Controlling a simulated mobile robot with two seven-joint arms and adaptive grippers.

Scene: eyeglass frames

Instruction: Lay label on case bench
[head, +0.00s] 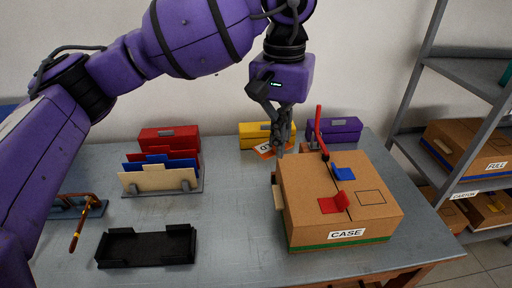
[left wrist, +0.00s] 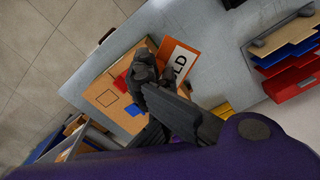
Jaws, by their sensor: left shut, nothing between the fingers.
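The label (head: 265,152) is a white card with an orange border, partly hidden behind my left gripper (head: 281,152) in the head view. In the left wrist view the label (left wrist: 181,60) shows dark letters ending in "LD", right beside the fingers (left wrist: 150,80). My left gripper is shut, with nothing seen clasped between its fingers. I cannot tell if the label touches the fingers or lies flat on the bench. The grey bench (head: 232,215) carries a cardboard box (head: 300,195) marked "CASE", just right of the gripper. My right gripper is not in view.
A black tray (head: 148,247) and a rack of coloured folders (head: 160,176) stand on the left. Red (head: 170,138), yellow (head: 254,135) and purple (head: 335,130) boxes line the back. A red upright bar (head: 318,122) rises behind the case. Shelves (head: 470,75) stand right. The front middle is clear.

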